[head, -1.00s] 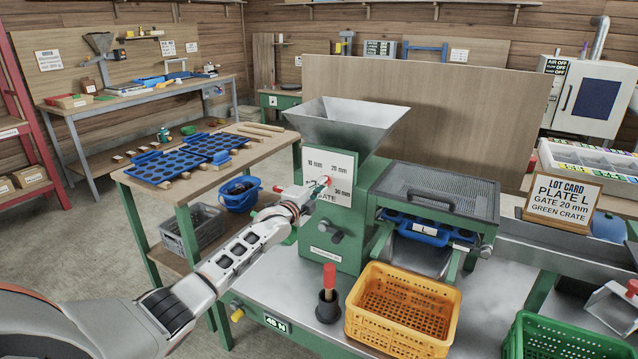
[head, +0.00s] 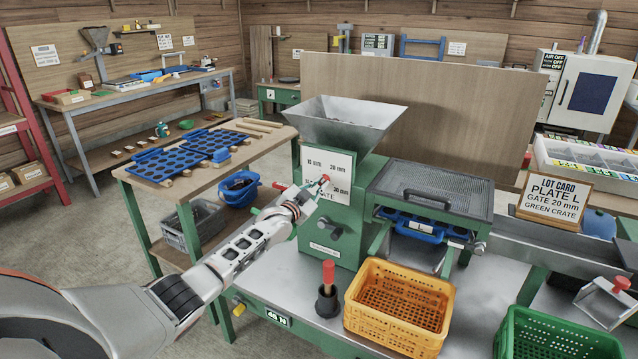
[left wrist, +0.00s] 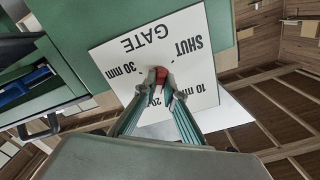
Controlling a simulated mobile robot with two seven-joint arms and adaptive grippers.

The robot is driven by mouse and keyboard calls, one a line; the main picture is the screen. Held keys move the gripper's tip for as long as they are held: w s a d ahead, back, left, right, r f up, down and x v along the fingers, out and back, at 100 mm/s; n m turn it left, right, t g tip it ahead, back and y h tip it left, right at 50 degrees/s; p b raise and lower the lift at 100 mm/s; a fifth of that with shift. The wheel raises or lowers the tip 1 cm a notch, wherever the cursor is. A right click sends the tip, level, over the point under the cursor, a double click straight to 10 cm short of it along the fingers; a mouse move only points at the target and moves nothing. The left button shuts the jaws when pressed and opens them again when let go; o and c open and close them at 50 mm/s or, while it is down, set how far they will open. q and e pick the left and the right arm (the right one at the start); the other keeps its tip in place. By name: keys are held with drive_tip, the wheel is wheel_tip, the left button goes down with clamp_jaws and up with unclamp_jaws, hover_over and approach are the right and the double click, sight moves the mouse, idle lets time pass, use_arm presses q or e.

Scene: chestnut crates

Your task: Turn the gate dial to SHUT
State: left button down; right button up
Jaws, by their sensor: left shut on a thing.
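The gate dial's white plate (head: 341,166) is on the front of the green machine, marked 10 mm, 20 mm, 30 mm and GATE. In the left wrist view the plate (left wrist: 113,62) appears upside down, with SHUT beside 10 mm on the right. My left gripper (head: 319,184) is at the dial, shut on its red knob (head: 325,179). The knob also shows between the fingertips in the left wrist view (left wrist: 158,76). The fingers hide part of the plate, and I cannot tell exactly which mark the dial points to. My right gripper is not in view.
A steel hopper (head: 343,122) tops the machine. A dark knob (head: 335,232) is below the plate. A red-handled plunger (head: 328,287) and a yellow crate (head: 399,307) stand in front. A green crate (head: 560,336) is at right, below the lot card (head: 554,197).

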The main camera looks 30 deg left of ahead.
use_arm(q)
drive_tip(key=n, duration=1.2)
drive_tip(key=r+n+b, duration=0.1)
drive_tip(key=n, duration=0.6)
drive_tip(key=shift+w+d, duration=0.1)
drive_tip(key=shift+r+n+b, duration=0.1)
drive_tip(key=shift+n+b, duration=0.6)
drive_tip(key=shift+n, duration=5)
drive_tip(key=c, duration=2.1)
unclamp_jaws()
drive_tip(key=shift+c, duration=0.2)
